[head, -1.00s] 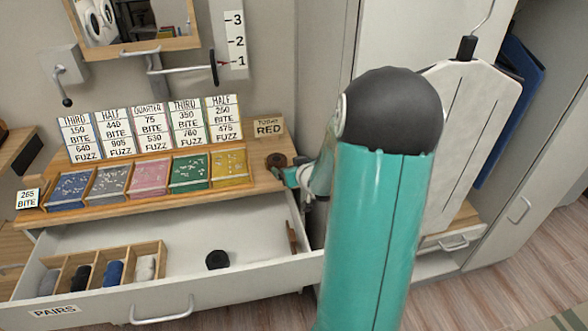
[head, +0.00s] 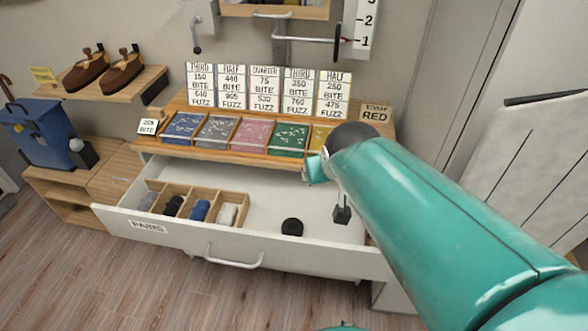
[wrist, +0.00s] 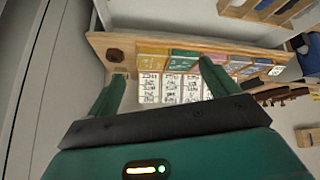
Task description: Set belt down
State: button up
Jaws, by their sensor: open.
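A brown rolled belt (wrist: 115,55) lies on the wooden top of the drawer unit (wrist: 140,60), near its end, in the wrist view. In the head view my arm hides it. My gripper (wrist: 162,70) is open with nothing between its fingers. In the wrist view the belt is just beyond the left fingertip, apart from it as far as I can tell. In the head view my gripper (head: 316,169) shows partly, over the top's front edge by the yellow tray (head: 321,137).
Trays of coloured cloth and price cards (head: 270,92) line the top; a "TODAY RED" sign (head: 376,114) stands at right. Below, an open drawer (head: 255,252) holds a wooden divider (head: 238,196) with rolled items and a black roll (head: 292,227). A white garment (head: 530,150) hangs at right.

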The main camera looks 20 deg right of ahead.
jog(key=s+a+r+n+g+y, duration=0.1)
jog(key=s+a+y, duration=0.1)
jog(key=s+a, duration=0.5)
jog(key=shift+s+a+g, duration=0.25)
jog(key=shift+s+g, duration=0.05)
jog(key=shift+s, duration=0.65)
jog(key=shift+r, duration=0.1)
jog(key=shift+c, duration=0.3)
